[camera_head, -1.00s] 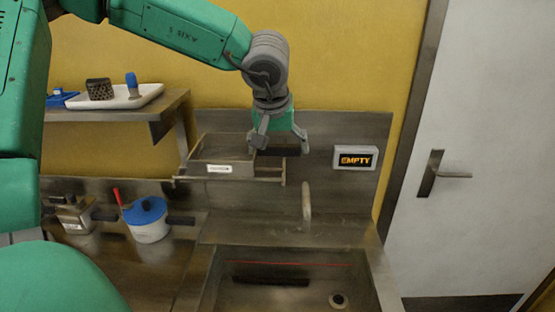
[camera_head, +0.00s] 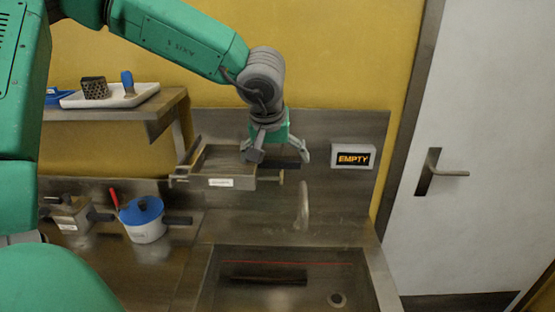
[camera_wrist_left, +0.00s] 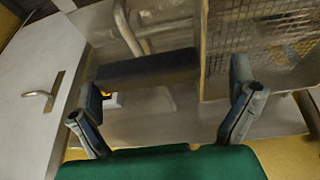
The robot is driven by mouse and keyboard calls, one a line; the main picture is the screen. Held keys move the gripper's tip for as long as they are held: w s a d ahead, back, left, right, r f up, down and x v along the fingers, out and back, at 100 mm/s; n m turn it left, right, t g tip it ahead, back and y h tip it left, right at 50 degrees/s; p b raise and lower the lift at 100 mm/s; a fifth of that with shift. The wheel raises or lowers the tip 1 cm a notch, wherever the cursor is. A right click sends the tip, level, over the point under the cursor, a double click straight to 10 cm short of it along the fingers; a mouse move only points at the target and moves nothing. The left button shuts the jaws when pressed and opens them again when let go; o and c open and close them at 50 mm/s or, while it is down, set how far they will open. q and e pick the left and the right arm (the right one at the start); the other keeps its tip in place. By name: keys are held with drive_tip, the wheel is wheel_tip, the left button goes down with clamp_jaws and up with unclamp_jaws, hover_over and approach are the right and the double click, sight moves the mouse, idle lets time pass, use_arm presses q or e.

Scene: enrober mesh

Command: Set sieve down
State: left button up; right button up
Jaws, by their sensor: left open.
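The sieve (camera_head: 220,182) is a square metal frame with a pale label on its front. It appears to rest on a wall bracket above the left side of the sink. Its dark handle (camera_head: 286,165) points right. The left wrist view shows its mesh (camera_wrist_left: 265,45) at the right and the black handle (camera_wrist_left: 148,68) across the middle. My left gripper (camera_head: 279,158) is open at the handle. Its fingers (camera_wrist_left: 165,95) stand spread in the wrist view, with the handle beyond them. Whether a finger touches the handle is unclear. My right gripper is not in view.
The sink (camera_head: 290,258) and its tap (camera_head: 303,207) lie below. An "EMPTY" display (camera_head: 353,157) is on the wall to the right. A shelf (camera_head: 115,113) holds a white tray (camera_head: 125,97).

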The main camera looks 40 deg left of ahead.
use_arm(q)
drive_tip(key=v, duration=1.1)
drive_tip(key=shift+r+p, duration=0.35)
drive_tip(key=shift+r, duration=0.05)
